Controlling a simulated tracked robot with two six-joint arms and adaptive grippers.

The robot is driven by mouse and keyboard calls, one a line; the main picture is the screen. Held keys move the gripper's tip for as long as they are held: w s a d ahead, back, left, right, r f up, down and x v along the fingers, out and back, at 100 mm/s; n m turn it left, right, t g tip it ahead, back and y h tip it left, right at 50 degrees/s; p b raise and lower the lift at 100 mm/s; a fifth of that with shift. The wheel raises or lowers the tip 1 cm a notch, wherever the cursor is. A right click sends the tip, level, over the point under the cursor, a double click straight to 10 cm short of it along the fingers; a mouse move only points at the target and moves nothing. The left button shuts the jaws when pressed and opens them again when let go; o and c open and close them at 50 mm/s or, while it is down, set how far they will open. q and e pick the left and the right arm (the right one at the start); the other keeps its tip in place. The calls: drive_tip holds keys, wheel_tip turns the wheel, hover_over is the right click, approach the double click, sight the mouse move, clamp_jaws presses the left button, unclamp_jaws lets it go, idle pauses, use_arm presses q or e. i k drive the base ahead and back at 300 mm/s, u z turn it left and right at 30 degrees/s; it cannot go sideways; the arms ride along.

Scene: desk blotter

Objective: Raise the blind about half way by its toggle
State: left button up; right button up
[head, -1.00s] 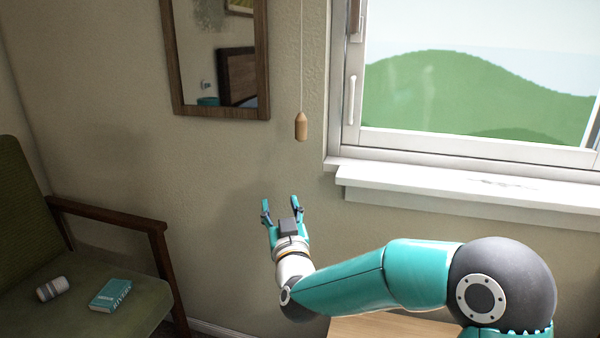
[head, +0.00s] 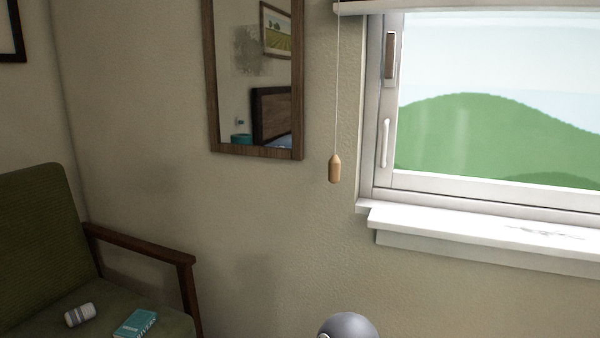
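The toggle (head: 335,170) is a small light wooden piece with a tapered top. It hangs free on a thin pale cord (head: 338,80) to the left of the window. The lower edge of the blind (head: 460,6) shows as a pale bar along the top of the window; the rest of the blind is out of view. Neither gripper is in view. Only a grey rounded part of my arm shows at the bottom edge, well below the toggle.
The window (head: 490,110) has a white sill (head: 480,228) that juts out right of the toggle. A wood-framed mirror (head: 212,80) hangs to the left. A green chair (head: 40,240) holds a book (head: 136,323) and a small striped cylinder (head: 80,314). The wall below the toggle is clear.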

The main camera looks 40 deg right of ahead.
sight(335, 162)
drive_tip(key=u, duration=1)
drive_tip(key=k, duration=0.9)
drive_tip(key=z, duration=0.8)
drive_tip(key=i, duration=0.95)
drive_tip(key=z, duration=0.05)
